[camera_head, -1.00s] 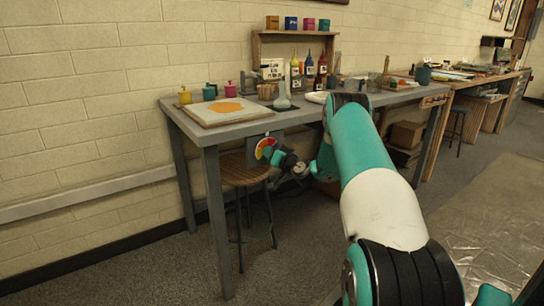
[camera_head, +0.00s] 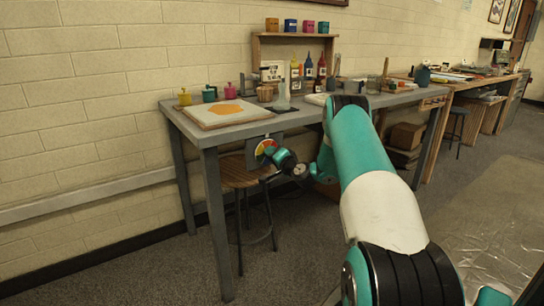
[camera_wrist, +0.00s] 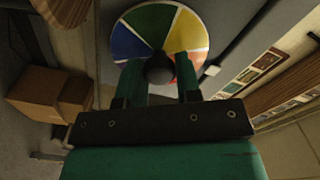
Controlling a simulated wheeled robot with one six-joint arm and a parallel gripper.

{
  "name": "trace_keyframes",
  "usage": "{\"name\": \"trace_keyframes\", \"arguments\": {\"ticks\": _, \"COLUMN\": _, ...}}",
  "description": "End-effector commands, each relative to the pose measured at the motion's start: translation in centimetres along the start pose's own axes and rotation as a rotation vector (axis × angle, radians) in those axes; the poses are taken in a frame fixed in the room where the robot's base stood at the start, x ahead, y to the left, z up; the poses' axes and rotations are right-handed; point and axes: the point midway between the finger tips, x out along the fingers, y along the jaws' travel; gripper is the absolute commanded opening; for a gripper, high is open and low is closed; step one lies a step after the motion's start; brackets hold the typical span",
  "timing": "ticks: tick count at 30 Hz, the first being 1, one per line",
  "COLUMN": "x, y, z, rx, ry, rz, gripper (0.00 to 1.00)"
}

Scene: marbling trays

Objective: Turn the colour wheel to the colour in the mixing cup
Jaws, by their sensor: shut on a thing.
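The colour wheel (camera_wrist: 130,40) is a disc of coloured wedges on a grey plate. In the wrist view green, yellow, orange, red and blue wedges show. A dark round knob (camera_wrist: 159,68) stands at its front. My gripper (camera_wrist: 161,80) is shut on the knob, one finger on each side. In the head view the wheel (camera_head: 264,147) hangs at the table's front, partly hidden by my gripper (camera_head: 279,154). I cannot tell which vessel on the table is the mixing cup.
A grey table (camera_head: 243,128) carries a board with an orange patch (camera_head: 205,115), several small coloured pots and bottles. A stool (camera_head: 238,175) stands beneath, close to my gripper. A cardboard box (camera_wrist: 45,95) shows at left in the wrist view.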

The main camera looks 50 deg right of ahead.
Motion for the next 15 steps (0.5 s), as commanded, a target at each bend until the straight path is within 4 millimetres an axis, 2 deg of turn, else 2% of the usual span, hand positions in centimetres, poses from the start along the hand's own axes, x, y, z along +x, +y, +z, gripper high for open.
{"name": "trace_keyframes", "arguments": {"ticks": 11, "x": -0.05, "y": 0.09, "z": -0.08, "rx": 0.004, "ry": 0.002, "rz": 0.002, "gripper": 0.08}}
{"name": "trace_keyframes", "arguments": {"ticks": 12, "x": -0.05, "y": 0.09, "z": -0.08, "rx": 0.004, "ry": 0.003, "rz": 0.002, "gripper": 0.34}}
{"name": "trace_keyframes", "arguments": {"ticks": 15, "x": -0.04, "y": 0.08, "z": -0.07, "rx": 0.004, "ry": 0.002, "rz": 0.001, "gripper": 0.56}}
